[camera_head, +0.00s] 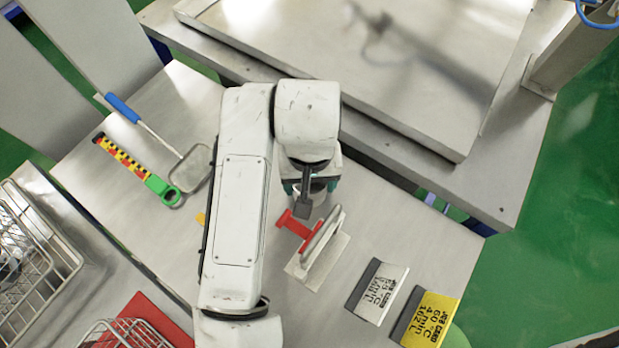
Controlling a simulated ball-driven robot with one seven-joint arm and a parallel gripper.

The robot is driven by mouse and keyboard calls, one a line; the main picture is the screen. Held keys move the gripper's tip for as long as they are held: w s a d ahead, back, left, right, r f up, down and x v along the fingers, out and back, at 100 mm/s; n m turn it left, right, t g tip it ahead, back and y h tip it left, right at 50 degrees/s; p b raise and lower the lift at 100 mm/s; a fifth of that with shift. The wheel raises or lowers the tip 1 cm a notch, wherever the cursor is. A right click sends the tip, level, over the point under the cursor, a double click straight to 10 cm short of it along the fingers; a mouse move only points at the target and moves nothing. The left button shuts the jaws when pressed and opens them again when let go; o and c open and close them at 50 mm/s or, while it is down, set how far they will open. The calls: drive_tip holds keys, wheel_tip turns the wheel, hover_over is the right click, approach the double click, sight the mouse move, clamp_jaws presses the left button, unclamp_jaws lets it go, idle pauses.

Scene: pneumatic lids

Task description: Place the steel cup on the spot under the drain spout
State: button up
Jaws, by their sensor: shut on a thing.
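My gripper (311,187) hangs below the white arm near the middle of the head view, with teal fingertips on either side. It is shut on a pale metal thing that looks like the steel cup (320,196); a dark grey block in front hides much of it. Just below it on the bench is a flat plate (302,268) with a raised metal handle (322,233) and a red T-shaped piece (290,223) beside it. I cannot make out the drain spout or the spot under it.
A grey-edged white card (385,290) and a yellow card (432,318) lie at lower right. Wire baskets (40,240) and a red mat (150,318) are lower left. A raised steel table (430,60) stands behind.

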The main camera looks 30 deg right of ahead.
drive_tip(key=shift+f, duration=0.2)
drive_tip(key=o, duration=1.1)
drive_tip(key=shift+c, duration=0.2)
